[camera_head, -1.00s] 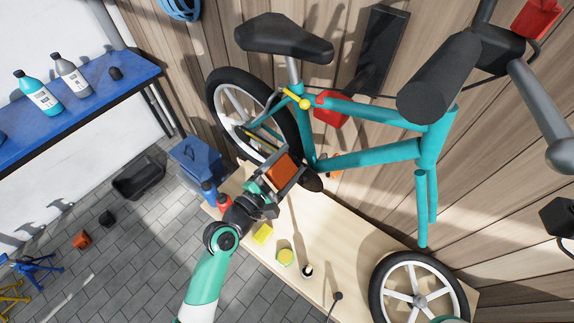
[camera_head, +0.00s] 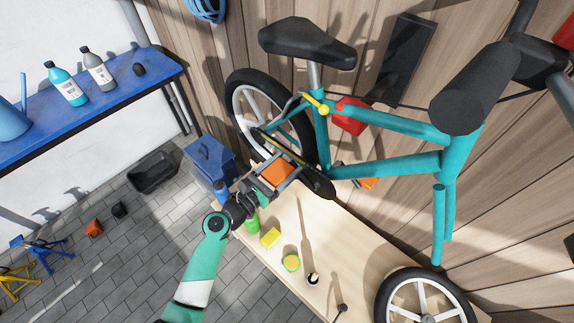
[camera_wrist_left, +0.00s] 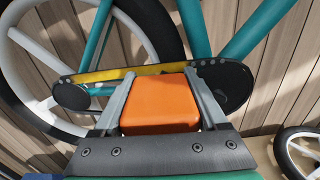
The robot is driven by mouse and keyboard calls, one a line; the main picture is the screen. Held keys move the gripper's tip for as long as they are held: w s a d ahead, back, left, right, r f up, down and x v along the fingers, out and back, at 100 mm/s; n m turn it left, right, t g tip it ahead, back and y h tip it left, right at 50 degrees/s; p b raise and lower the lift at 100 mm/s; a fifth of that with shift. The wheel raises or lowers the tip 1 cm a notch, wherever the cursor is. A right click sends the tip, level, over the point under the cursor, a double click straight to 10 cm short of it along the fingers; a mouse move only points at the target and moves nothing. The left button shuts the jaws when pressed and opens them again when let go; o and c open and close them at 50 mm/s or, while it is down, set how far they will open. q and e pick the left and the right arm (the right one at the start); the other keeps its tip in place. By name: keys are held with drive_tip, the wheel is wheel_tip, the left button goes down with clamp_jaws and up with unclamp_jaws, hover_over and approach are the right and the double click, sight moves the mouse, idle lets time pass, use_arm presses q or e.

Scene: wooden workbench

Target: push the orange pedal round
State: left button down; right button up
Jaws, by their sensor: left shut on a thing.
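The orange pedal (camera_head: 277,172) is between the fingers of my left gripper (camera_head: 272,167), which is shut on it. In the left wrist view, the pedal (camera_wrist_left: 160,105) fills the space between the two grey fingers (camera_wrist_left: 160,78). The teal bicycle (camera_head: 385,165) stands along the wooden wall, with the dark chainring (camera_head: 320,184) right of the pedal. A yellow chain guard (camera_wrist_left: 130,73) runs behind the pedal in the wrist view. Another orange pedal (camera_head: 368,184) shows partly behind the frame. My right gripper is not in view.
The wooden bench (camera_head: 340,240) holds a yellow block (camera_head: 270,238), a yellow-green tin (camera_head: 291,263) and small tools. The rear wheel (camera_head: 245,105) is close behind my gripper. A blue box (camera_head: 208,160) stands left of the bench.

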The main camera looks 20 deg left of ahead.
use_arm(q)
drive_tip(key=shift+a+f, duration=0.1)
drive_tip(key=shift+f, duration=0.4)
